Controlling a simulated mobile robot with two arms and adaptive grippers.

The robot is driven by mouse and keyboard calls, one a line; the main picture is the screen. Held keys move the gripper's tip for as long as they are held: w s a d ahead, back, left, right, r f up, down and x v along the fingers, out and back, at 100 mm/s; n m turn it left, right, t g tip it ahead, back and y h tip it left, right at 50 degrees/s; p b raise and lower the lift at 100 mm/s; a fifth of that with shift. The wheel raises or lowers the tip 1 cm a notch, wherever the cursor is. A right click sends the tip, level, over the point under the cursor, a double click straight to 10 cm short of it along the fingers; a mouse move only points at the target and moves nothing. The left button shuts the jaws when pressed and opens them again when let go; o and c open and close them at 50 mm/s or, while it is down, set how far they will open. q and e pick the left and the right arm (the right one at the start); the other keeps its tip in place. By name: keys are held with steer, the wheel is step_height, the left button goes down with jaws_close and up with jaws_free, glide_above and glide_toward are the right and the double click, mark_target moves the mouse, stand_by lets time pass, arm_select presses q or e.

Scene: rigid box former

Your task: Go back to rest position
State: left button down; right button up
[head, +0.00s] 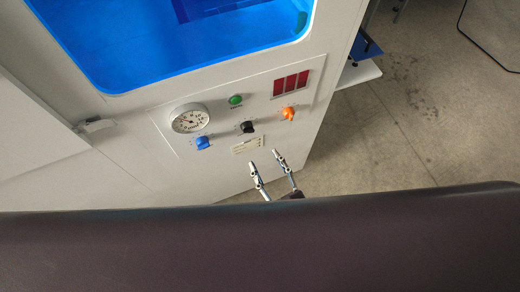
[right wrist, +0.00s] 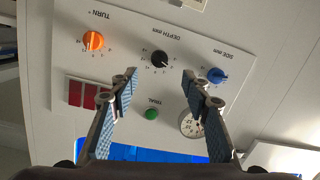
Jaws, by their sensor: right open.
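My right gripper (head: 266,165) is open and empty in front of the control panel of the white machine (head: 333,75). In the right wrist view its two fingers (right wrist: 160,82) stand apart, with the black knob (right wrist: 160,60) showing between and beyond them. The panel also carries an orange knob (head: 288,113), a blue knob (head: 203,142), a green button (head: 235,100), a round dial (head: 189,118) and a red display (head: 291,83). The gripper appears apart from all of them. My left gripper is in neither view.
The machine has a blue-lit window (head: 190,45) above the panel and a handle (head: 97,125) at the left. Bare grey floor (head: 410,120) lies to the right. A shelf (head: 360,73) juts out beside the machine. A dark part fills the bottom of the head view.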

steer(key=shift+s+d, duration=0.2)
steer(key=shift+s, duration=0.25)
steer(key=s+d+f+m+g+h, duration=0.1)
steer(key=s+d+f+g, duration=0.15)
steer(key=f, duration=0.65)
steer(key=s+d+f+g+h, duration=0.1)
steer(key=s+d+f+g, duration=0.2)
steer(key=f, duration=0.6)
steer(key=s+d+f+m+g+h, duration=0.15)
steer(key=s+f, duration=0.25)
steer(key=f, duration=0.5)
steer(key=s+d+f+m+g+h, duration=0.1)
steer(key=s+d+f+g, duration=0.2)
steer(key=s+d+f, duration=0.3)
steer(key=s+d+f+m+g+h, duration=0.1)
steer(key=s+d+f+g, duration=0.3)
steer(key=s, duration=0.8)
step_height(320, 180, down, 4)
steer(key=shift+d+r, duration=0.2)
steer(key=shift+d, duration=0.9)
